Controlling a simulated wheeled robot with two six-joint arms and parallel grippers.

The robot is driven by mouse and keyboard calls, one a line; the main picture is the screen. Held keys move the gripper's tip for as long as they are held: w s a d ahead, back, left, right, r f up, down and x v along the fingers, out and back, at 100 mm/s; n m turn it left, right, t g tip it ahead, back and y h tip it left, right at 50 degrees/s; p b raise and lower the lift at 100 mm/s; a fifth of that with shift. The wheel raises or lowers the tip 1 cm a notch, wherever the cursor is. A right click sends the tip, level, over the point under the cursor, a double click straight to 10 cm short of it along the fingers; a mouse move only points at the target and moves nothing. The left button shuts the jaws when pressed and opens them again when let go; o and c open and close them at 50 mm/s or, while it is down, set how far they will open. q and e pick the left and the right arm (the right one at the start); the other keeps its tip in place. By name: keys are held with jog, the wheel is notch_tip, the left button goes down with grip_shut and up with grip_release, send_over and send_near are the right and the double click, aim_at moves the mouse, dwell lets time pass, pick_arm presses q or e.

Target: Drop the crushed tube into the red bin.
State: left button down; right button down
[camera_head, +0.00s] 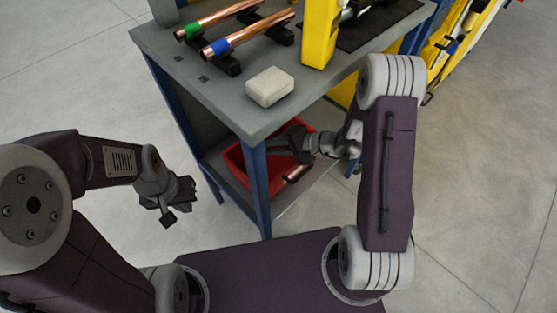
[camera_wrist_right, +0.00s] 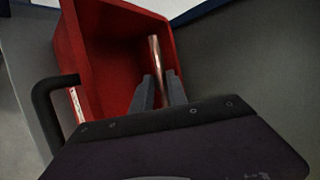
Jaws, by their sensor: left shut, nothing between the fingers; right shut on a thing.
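The red bin (camera_head: 238,166) stands on the lower shelf under the workbench, partly hidden by a table leg and my right arm. In the right wrist view the red bin (camera_wrist_right: 85,62) opens toward the camera. My right gripper (camera_head: 287,158) is at the bin. In the wrist view its fingers (camera_wrist_right: 160,88) are shut on a copper tube (camera_wrist_right: 155,52), which lies over the bin's opening. The tube's end (camera_head: 297,173) shows near the bin's front in the head view. I cannot make out the crushed part. My left gripper (camera_head: 170,200) is shut and empty, left of the bench.
On the bench top (camera_head: 190,90) two copper tubes, one with a green band (camera_head: 215,20) and one with a blue band (camera_head: 232,40), rest on black holders. A white block (camera_head: 270,86) lies near the front corner. A yellow tool (camera_head: 319,35) stands behind. A blue leg (camera_head: 257,185) stands before the bin.

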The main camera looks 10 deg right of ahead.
jog(key=c, duration=1.2)
grip_release()
jog(key=shift+c, duration=0.2)
jog(key=p+v, duration=0.3)
jog(key=v, duration=0.6)
jog(key=shift+f, duration=0.1)
